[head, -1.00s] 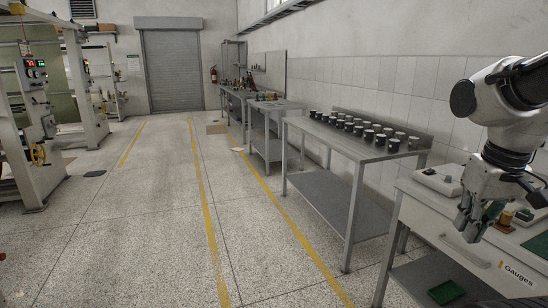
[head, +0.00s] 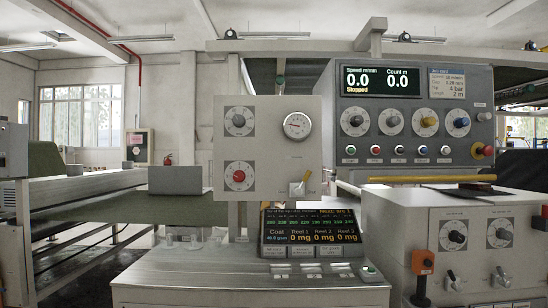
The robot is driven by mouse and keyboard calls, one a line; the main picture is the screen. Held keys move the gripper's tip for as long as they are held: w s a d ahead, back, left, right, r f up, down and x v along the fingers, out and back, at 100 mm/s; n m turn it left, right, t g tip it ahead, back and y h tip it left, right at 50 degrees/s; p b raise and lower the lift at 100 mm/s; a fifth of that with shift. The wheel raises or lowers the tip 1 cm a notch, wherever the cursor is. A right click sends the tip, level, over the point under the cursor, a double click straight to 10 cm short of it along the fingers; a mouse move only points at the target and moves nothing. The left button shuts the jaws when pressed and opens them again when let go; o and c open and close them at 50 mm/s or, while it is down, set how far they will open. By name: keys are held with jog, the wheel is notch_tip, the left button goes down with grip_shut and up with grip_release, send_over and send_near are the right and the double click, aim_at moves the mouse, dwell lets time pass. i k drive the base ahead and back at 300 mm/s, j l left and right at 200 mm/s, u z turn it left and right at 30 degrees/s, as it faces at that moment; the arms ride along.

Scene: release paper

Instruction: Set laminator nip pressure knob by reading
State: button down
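A pale panel (head: 268,195) stands left of centre. It carries a black dial knob (head: 238,121), a red dial knob (head: 239,176) below it, and a round needle gauge (head: 297,126). Their labels are too small to read, so I cannot tell which knob sets nip pressure. A grey console (head: 468,115) to the right has a display (head: 381,81) reading 0.0, 0.0 and "Stopped". A small card (head: 453,83) there shows "4 bar" and "2 m". My gripper is not in view.
A lower metal cabinet (head: 250,270) with a tilted readout screen (head: 310,226) stands in front. A long green bed (head: 115,208) extends left.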

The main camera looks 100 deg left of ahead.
aim_at(239, 176)
jog(key=u, duration=3.45)
